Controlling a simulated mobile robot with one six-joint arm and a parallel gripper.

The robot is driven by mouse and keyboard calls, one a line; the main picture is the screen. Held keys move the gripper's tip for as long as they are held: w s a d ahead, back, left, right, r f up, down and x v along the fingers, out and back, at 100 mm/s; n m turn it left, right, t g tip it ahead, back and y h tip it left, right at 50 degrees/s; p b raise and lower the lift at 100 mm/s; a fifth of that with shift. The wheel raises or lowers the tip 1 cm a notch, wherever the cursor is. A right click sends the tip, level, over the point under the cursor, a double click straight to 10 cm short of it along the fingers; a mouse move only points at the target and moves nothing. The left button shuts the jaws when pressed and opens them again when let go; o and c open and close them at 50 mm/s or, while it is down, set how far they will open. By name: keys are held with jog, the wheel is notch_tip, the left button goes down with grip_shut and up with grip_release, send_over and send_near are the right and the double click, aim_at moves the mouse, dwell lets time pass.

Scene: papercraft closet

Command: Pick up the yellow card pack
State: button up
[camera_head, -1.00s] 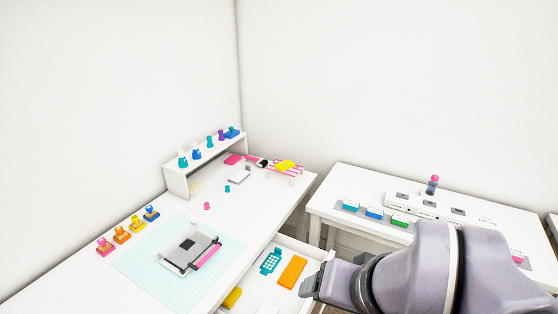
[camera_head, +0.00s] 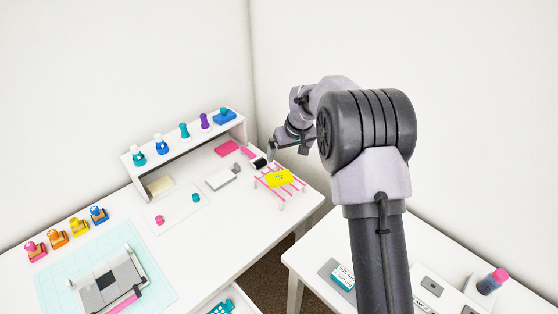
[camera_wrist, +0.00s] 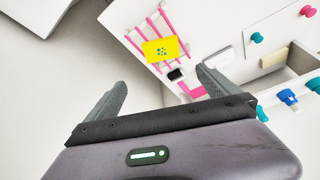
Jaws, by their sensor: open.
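The yellow card pack (camera_head: 279,177) lies flat on a small white rack with pink bars (camera_head: 290,189) at the desk's far right corner. In the wrist view the yellow card pack (camera_wrist: 161,50) shows a small teal pattern and lies beyond the fingertips, between their lines. My gripper (camera_head: 274,150) hangs above the desk, just behind and left of the pack in the head view. In the wrist view my gripper (camera_wrist: 163,78) has its two fingers wide apart, with nothing between them.
A black item (camera_head: 259,163) and a pink pad (camera_head: 227,148) lie near the rack. A white shelf (camera_head: 185,140) holding stamps and bottles stands along the wall. A side table (camera_head: 310,258) is at the right. A clear desk strip lies in front of the rack.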

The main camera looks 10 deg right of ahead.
jog(key=b, duration=0.3)
send_near(280, 178)
jog(key=shift+w+a+f, duration=0.15)
jog(key=shift+w+f, duration=0.2)
jog(key=shift+f, duration=0.15)
jog(key=shift+w+a+f, duration=0.15)
jog(key=shift+w+f, duration=0.2)
jog(key=shift+f, duration=0.1)
jog(key=b+x, duration=0.3)
jog(key=x, duration=0.3)
jog(key=shift+s+d+f, duration=0.1)
jog(key=shift+s+d, duration=0.05)
